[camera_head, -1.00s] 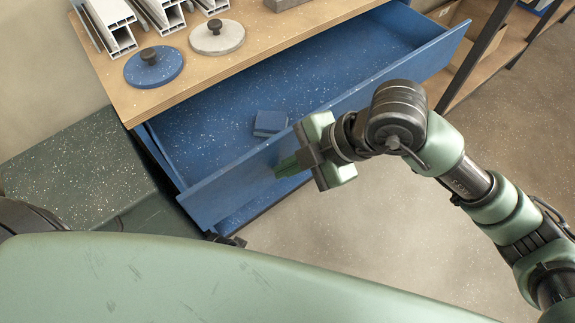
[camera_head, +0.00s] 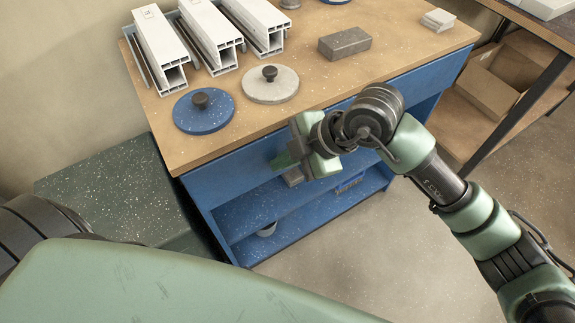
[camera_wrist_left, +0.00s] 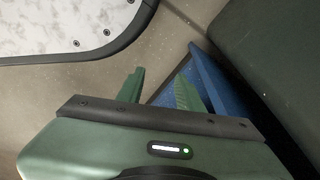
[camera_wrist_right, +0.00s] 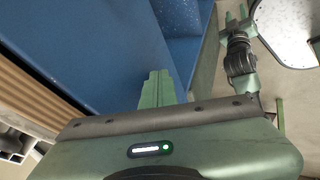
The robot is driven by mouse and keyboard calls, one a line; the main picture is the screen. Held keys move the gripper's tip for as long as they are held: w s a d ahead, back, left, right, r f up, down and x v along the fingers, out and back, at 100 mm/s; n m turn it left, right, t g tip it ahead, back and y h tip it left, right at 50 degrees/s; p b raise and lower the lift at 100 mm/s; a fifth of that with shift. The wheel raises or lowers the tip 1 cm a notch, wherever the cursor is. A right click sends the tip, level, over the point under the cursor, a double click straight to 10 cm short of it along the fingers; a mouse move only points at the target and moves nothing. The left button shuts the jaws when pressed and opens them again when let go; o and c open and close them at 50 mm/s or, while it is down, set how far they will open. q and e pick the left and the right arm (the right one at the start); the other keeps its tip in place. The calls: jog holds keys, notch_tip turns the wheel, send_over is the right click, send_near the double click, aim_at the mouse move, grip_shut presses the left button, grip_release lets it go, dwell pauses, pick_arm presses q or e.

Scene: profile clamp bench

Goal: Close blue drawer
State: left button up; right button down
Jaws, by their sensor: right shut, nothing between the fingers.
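The blue drawer (camera_head: 222,181) is pushed in under the wooden tabletop, and only its front face shows in the head view. It looks flush or nearly flush; a small gap cannot be ruled out. The blue face fills much of the right wrist view (camera_wrist_right: 100,45). My right gripper (camera_head: 277,161) is shut and empty, its fingertips at the drawer front, touching or very close. My left gripper (camera_wrist_left: 158,88) is open and empty, low beside the blue bench frame. It also shows in the right wrist view (camera_wrist_right: 235,22). The drawer's inside is hidden.
On the tabletop (camera_head: 330,95) are white profiles (camera_head: 213,40), a blue disc (camera_head: 203,115), a grey disc (camera_head: 270,85) and a grey block (camera_head: 344,43). A dark green box (camera_head: 100,185) stands left of the bench. A shelf with cartons (camera_head: 490,92) stands right. Floor in front is clear.

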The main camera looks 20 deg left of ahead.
jog(key=shift+w+a+r, duration=0.1)
jog(key=shift+w+a, duration=0.05)
jog(key=shift+w, duration=0.05)
dwell(0.3)
jog(key=shift+r, duration=0.1)
